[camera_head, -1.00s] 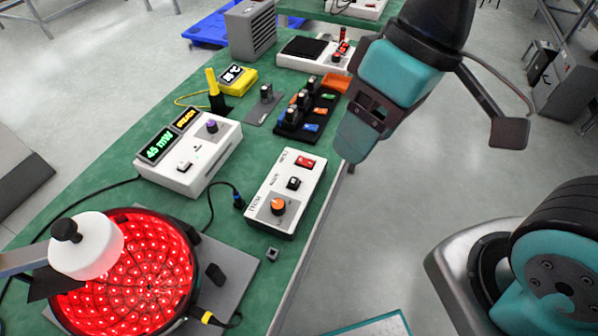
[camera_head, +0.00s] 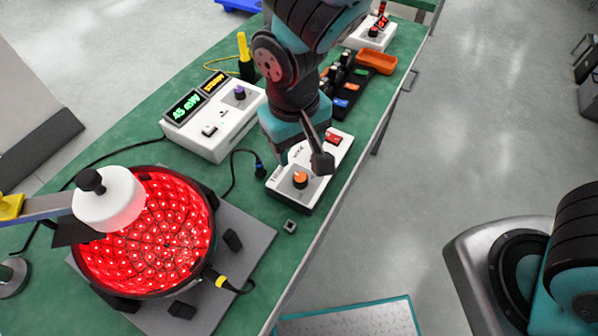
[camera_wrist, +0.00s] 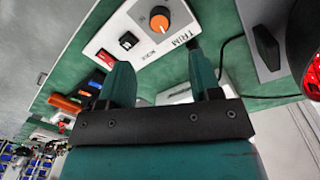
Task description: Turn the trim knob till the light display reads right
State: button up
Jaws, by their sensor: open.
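The trim knob (camera_head: 300,180) is orange and sits on a white control box (camera_head: 315,192), with a black switch and a red switch behind it. In the wrist view the knob (camera_wrist: 160,20) is beyond my fingertips, beside the printed word TRIM. The light display (camera_head: 185,107) glows green and reads 45 mW. My gripper (camera_wrist: 162,72) is open and empty, its two teal fingers apart and not touching the knob.
A round lamp of lit red LEDs (camera_head: 112,262) stands at the front left. The white meter (camera_head: 222,138) has a yellow-lit screen (camera_head: 214,83) and a purple knob (camera_head: 239,92). An orange tray (camera_head: 377,62) lies at the back. A small grey block (camera_head: 290,226) is near the table edge.

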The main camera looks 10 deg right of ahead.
aim_at(300, 177)
jog(key=f, duration=0.9)
jog(key=shift+w+d+f, duration=0.1)
jog(key=shift+d+f, duration=0.1)
jog(key=shift+f, duration=0.1)
jog(key=c, duration=0.9)
